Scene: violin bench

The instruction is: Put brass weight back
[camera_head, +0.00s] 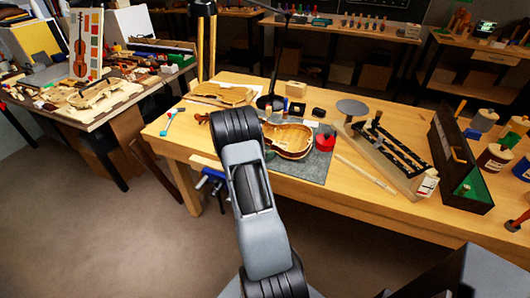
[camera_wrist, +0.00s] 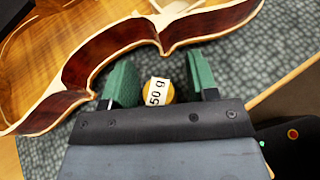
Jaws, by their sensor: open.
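In the wrist view, a small round brass weight (camera_wrist: 170,94) with a white "50 g" label lies on the grey mat (camera_wrist: 235,70). My gripper (camera_wrist: 161,82) has green finger pads spread apart, one on each side of the weight, with gaps visible. The lower part of the weight is hidden by my gripper's body. An open violin body (camera_wrist: 75,85) lies just beyond the fingers, close to the left one. In the head view my arm covers the weight and my gripper; the violin body (camera_head: 290,140) shows there on the mat (camera_head: 308,171).
A red round object (camera_head: 325,142) sits on the mat's right side. A round grey disc (camera_head: 352,107), a long rack (camera_head: 385,150) and an open dark box (camera_head: 459,165) stand to the right. A small wooden block (camera_head: 296,89) stands behind. The bench front right is mostly clear.

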